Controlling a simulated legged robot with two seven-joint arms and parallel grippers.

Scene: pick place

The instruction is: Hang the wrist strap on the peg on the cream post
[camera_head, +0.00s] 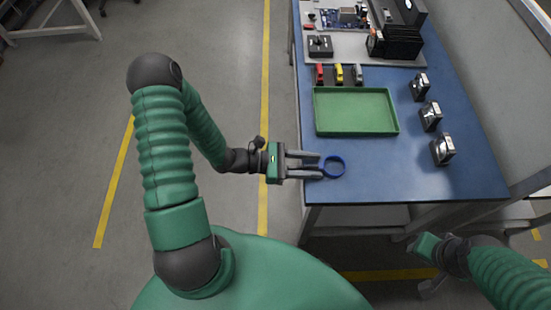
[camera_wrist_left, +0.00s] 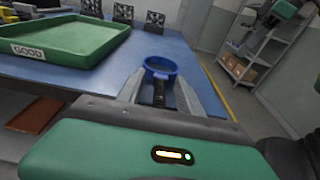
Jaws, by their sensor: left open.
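The wrist strap is a blue ring (camera_head: 334,166) lying near the front left edge of the blue table. In the left wrist view the blue ring (camera_wrist_left: 160,68) shows beyond the fingertips, with a black ribbed part (camera_wrist_left: 159,94) reaching back between the fingers. My left gripper (camera_head: 319,165) is open, its fingers level and pointing right, with the tips beside the ring. It also shows in the left wrist view (camera_wrist_left: 162,84). My right gripper (camera_head: 425,246) is in front of the table; its jaws are not clear. I cannot make out a cream post or peg.
A green tray (camera_head: 356,132) marked GOOD in the left wrist view stands behind the ring on the blue table (camera_head: 395,180). Small red, yellow and grey items (camera_head: 338,74) and black equipment (camera_head: 396,42) are farther back.

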